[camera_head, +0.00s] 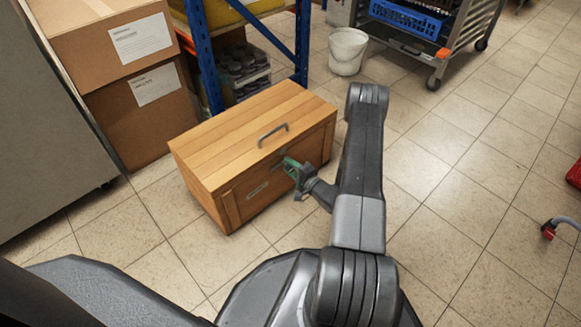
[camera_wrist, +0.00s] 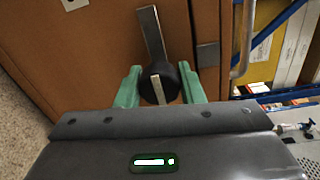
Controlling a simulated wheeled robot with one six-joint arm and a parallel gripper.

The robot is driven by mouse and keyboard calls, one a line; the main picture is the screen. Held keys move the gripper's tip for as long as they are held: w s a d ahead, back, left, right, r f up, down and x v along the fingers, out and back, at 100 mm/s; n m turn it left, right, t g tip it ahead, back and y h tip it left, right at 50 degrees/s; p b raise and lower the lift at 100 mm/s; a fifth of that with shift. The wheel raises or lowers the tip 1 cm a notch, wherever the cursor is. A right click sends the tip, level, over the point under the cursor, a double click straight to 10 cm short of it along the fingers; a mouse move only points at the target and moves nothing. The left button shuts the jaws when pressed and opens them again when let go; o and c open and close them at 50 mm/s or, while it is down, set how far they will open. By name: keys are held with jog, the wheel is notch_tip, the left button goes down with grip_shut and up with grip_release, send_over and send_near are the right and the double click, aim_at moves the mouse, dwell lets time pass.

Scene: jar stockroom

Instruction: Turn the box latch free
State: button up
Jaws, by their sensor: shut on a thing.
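A wooden box (camera_head: 240,140) with a plank lid stands on the tiled floor, its lid down. A grey handle (camera_head: 272,134) sits on the lid. In the wrist view the box front (camera_wrist: 80,60) fills much of the picture. The latch (camera_wrist: 155,85) has a round black knob and a grey metal bar pointing up and slightly left. My gripper (camera_head: 295,172) is at the box front. In the wrist view its green fingers (camera_wrist: 160,88) lie on either side of the black knob, shut on it. The finger contact is partly hidden by the gripper body.
Cardboard boxes (camera_head: 128,85) are stacked behind the box at the left. A blue-framed shelf (camera_head: 205,60) stands behind it, with dark jars low down. A white bucket (camera_head: 347,52) and a metal cart (camera_head: 440,50) stand farther back. The floor (camera_head: 460,170) at the right is mostly clear.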

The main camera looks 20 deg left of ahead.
jog(key=o, duration=1)
jog(key=shift+d, duration=0.1)
jog(key=p+v, duration=0.4)
jog(key=v, duration=0.9)
jog(key=shift+s+d, duration=0.2)
jog(key=shift+d, duration=0.05)
jog(key=s+d+r+p, duration=0.3)
jog(key=d+r, duration=0.4)
jog(key=d, duration=0.2)
jog(key=shift+s+d, duration=0.15)
jog(key=shift+s, duration=0.25)
jog(key=w+a+f+b, duration=0.3)
jog(key=w+a+f, duration=0.1)
jog(key=a+f, duration=0.3)
jog(key=shift+a, duration=1.15)
jog(key=shift+s, duration=0.1)
